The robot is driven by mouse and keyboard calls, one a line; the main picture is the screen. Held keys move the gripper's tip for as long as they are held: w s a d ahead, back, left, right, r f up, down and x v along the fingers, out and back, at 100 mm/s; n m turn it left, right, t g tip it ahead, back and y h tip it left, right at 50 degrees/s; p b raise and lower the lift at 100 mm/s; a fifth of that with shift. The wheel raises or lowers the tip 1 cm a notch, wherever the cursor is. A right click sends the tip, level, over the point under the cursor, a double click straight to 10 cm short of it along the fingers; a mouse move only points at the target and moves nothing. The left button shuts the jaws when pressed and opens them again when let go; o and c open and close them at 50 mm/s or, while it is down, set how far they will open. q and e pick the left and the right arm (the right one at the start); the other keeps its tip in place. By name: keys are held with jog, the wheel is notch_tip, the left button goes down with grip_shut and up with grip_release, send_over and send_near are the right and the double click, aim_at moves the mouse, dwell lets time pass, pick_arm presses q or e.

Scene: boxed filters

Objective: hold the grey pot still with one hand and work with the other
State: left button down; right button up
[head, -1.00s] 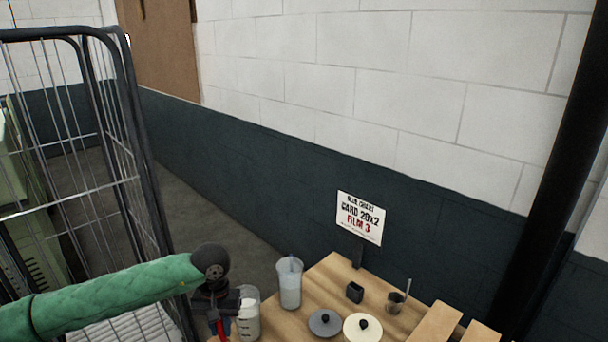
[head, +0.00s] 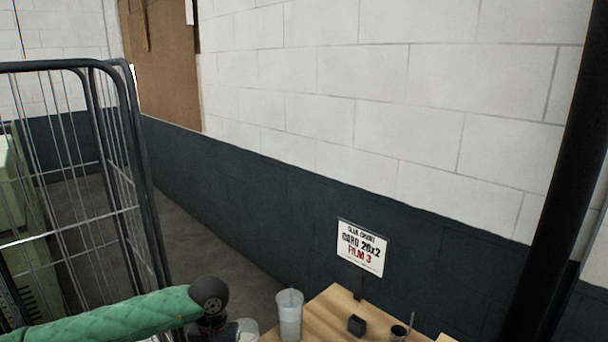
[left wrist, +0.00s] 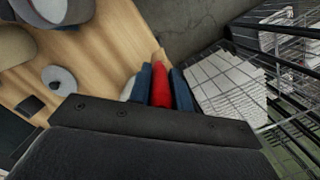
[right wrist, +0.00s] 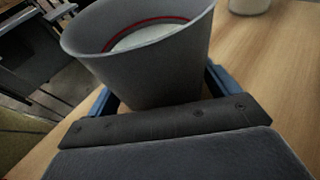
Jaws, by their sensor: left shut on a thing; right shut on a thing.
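The grey pot (right wrist: 140,70) fills the upper middle of the right wrist view. It is open at the top, with white content and a red ring inside its wall. My right gripper (right wrist: 160,88) is shut on the pot, one blue finger on each side. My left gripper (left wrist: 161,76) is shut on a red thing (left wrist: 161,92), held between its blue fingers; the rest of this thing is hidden. In the head view only my left forearm and wrist show at the bottom; both gripper tips and the pot are out of that view.
The wooden table (head: 325,312) bears a tall clear beaker (head: 290,315), a small black box (head: 357,325) and a cup with a stick (head: 398,331). A sign (head: 361,247) stands at its back. A wire cage trolley (head: 135,190) is at left. A round grey lid (left wrist: 60,80) lies on the table.

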pick_arm(q)
jog(key=shift+r, duration=0.1)
jog(key=s+d+r, duration=0.2)
jog(key=d+r, duration=0.2)
jog(key=d, duration=0.5)
jog(key=s+d+r+h, duration=0.1)
jog(key=s+d+r, duration=0.2)
jog(key=d, duration=0.6)
jog(key=shift+s+d+r+h, duration=0.2)
jog(key=shift+s+r+h, duration=0.1)
jog(key=shift+r, duration=0.65)
notch_tip(320, 180, down, 14)
